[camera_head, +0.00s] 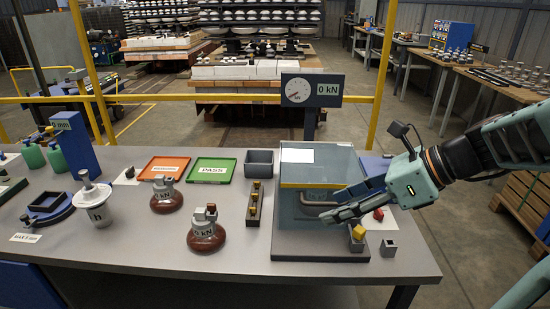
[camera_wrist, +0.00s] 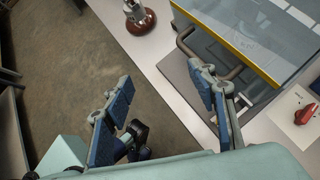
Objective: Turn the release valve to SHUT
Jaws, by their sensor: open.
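A red lever (camera_head: 378,214) on a white plate, which looks like the release valve, sits beside the front right of the clear-covered test box (camera_head: 300,165). In the wrist view the lever (camera_wrist: 305,115) is at the right edge; any wording there is unreadable. My gripper (camera_head: 347,202) is open and empty in front of the box, left of the lever and not touching it. In the wrist view my gripper's fingers (camera_wrist: 160,75) are spread wide, with the right finger near the box's handle (camera_wrist: 186,42). My gripper partly hides the box's front.
A gauge (camera_head: 297,91) beside a display reading 0 kN stands behind the box. A yellow block (camera_head: 358,233) and grey block (camera_head: 388,248) are at the front right. Brown insulators (camera_head: 206,238), a green PASS tray (camera_head: 212,170) and an orange tray (camera_head: 164,167) lie left.

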